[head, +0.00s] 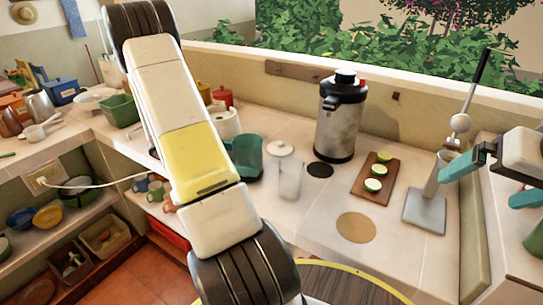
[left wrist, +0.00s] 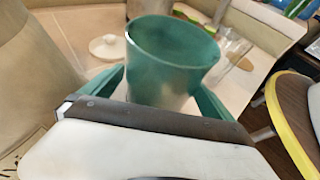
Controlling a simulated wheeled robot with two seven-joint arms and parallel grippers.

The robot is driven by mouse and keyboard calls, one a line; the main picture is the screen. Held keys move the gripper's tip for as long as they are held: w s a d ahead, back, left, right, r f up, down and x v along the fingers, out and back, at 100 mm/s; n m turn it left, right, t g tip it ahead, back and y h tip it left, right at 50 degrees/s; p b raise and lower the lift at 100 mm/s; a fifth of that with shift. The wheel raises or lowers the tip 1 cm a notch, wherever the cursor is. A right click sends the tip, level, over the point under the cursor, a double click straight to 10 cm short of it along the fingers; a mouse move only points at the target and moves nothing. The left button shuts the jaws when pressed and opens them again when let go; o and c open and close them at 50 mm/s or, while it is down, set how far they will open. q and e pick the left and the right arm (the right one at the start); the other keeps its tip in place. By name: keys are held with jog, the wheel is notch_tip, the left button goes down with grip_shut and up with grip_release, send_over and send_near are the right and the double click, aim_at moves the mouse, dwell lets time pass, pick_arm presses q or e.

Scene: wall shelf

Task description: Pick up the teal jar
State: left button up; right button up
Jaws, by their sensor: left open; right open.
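The teal jar (head: 248,160) stands on the tiled counter, partly hidden by my left arm in the head view. In the left wrist view the teal jar (left wrist: 168,62) is upright and open-topped, between the two teal fingers of my left gripper (left wrist: 160,88). The fingers are open, one on each side; whether they touch it is unclear. My left gripper is mostly hidden behind my arm in the head view. My right gripper (head: 484,186) is open and empty at the right, near the grey stand.
A clear glass (head: 290,181) and a white lid (head: 280,149) are close to the jar's right. A steel urn (head: 340,122), a board with green slices (head: 375,177) and a grey stand (head: 425,210) stand further right. The counter front holds a round mat (head: 356,227).

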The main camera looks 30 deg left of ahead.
aim_at(262, 154)
pick_arm(q)
jog(key=shift+w+d+f, duration=0.2)
jog(key=shift+w+d, duration=0.1)
jog(key=shift+d, duration=0.05)
jog(key=c, duration=2)
jog(key=shift+r, duration=0.15)
jog(key=shift+r, duration=1.65)
jog(key=s+d+r, duration=0.1)
jog(key=s+d, duration=0.2)
jog(key=s, duration=1.2)
jog(key=shift+s+r, duration=0.25)
jog(key=shift+s+d, duration=0.1)
jog(key=shift+d, duration=0.05)
